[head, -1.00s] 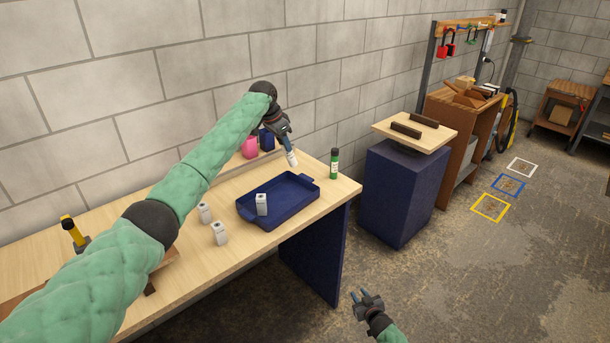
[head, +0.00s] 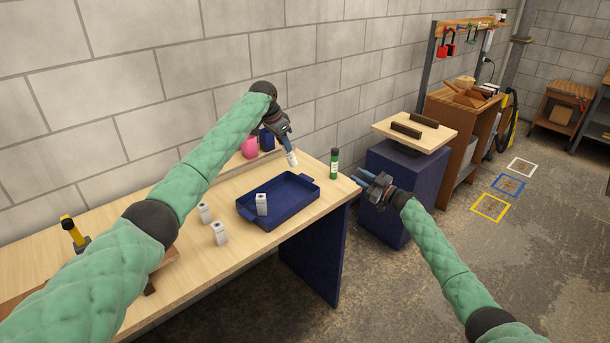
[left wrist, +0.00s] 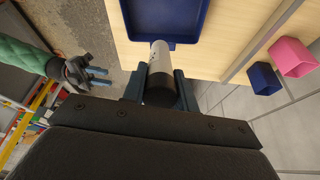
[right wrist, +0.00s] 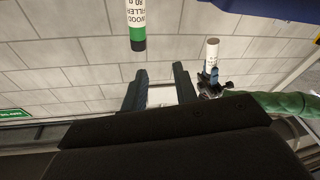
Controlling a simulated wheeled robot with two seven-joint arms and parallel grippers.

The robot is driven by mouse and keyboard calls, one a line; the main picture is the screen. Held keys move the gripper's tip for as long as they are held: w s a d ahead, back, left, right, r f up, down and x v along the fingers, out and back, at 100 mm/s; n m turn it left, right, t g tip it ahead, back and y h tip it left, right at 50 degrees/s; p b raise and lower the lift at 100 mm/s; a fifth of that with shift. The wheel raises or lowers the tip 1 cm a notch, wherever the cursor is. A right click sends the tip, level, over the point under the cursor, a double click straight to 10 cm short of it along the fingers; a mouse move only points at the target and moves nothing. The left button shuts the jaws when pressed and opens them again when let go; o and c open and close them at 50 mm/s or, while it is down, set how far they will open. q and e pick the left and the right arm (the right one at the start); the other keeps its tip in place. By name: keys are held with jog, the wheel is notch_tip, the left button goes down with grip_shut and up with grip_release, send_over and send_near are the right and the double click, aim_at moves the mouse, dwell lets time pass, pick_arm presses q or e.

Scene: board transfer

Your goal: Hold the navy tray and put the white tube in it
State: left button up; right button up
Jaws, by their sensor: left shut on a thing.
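The navy tray (head: 283,208) lies on the wooden table with a small white box-like item (head: 261,204) standing in it. Its edge shows in the left wrist view (left wrist: 168,39). My left gripper (head: 286,145) is shut on the white tube (head: 291,158), held above the tray's far side. In the left wrist view the tube (left wrist: 160,58) points out from between the fingers, dark end inward. The right wrist view also shows the tube (right wrist: 211,54). My right gripper (head: 361,181) is open and empty beside the table's right end, apart from the tray.
A green-and-white tube (head: 334,163) stands right of the tray near the table's edge. Two white box-like items (head: 220,233) stand left of it. Pink (head: 250,148) and blue (head: 267,140) containers stand at the back. A navy cabinet (head: 405,180) stands beyond the right gripper.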

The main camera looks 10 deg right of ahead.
notch_tip(320, 180, up, 18)
jog(key=w+a+r+n+g+y, duration=0.1)
jog(key=w+a+n+g+y, duration=0.15)
jog(key=n+g, duration=0.55)
jog(key=n+g+h, duration=0.6)
jog(key=g+h, duration=0.3)
jog(key=h, duration=0.5)
send_near(296, 206)
jog(key=x, duration=1)
jog(key=shift+w+f, duration=0.15)
grip_shut()
